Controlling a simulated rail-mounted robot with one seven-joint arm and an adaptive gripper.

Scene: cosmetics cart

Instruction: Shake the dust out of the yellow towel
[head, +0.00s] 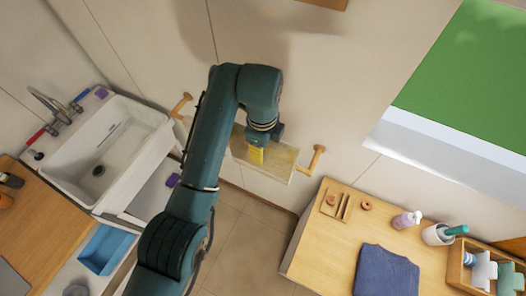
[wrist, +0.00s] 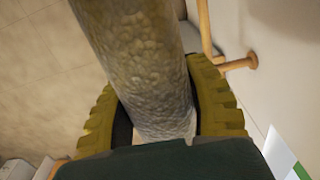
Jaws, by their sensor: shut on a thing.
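The yellow towel (head: 283,164) shows in the head view as a pale, dull yellow sheet close to the wall, between two wooden wall brackets. My gripper (head: 257,156), with yellow fingers, is at the towel and partly covers it. In the wrist view my gripper (wrist: 158,105) is shut on the towel (wrist: 140,60), which runs between the two fingers as a thick, pebbly-textured grey-yellow fold. My arm hides part of the towel's left side in the head view. I cannot tell whether the towel touches the rail.
The wooden brackets (head: 316,160) stick out from the wall beside the towel. A white sink (head: 122,135) is at left. Tiled floor lies between.

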